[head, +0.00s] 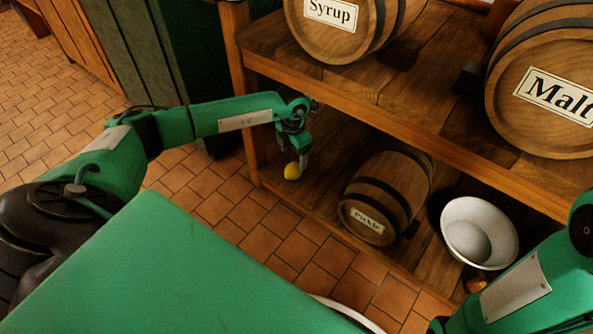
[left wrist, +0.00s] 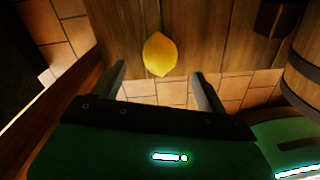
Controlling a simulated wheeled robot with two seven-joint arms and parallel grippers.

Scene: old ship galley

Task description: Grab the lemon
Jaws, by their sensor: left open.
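The yellow lemon (head: 292,171) lies on the lower wooden shelf at its left end, close to the front edge. My left gripper (head: 298,158) is right over the lemon in the head view and partly in front of it. In the left wrist view the lemon (left wrist: 160,54) lies on the boards just beyond the two spread fingers (left wrist: 160,82), roughly midway between them. The left gripper is open and holds nothing. I cannot tell the exact gap between fingertips and lemon. My right arm (head: 530,290) shows at the lower right, but its gripper is out of view.
A Pickle barrel (head: 388,190) lies on the lower shelf right of the lemon, with a white bowl (head: 480,233) farther right. The upper shelf (head: 400,90) hangs over them and bears Syrup (head: 335,25) and Malt (head: 540,85) barrels. A wooden post (head: 240,90) stands left of the lemon.

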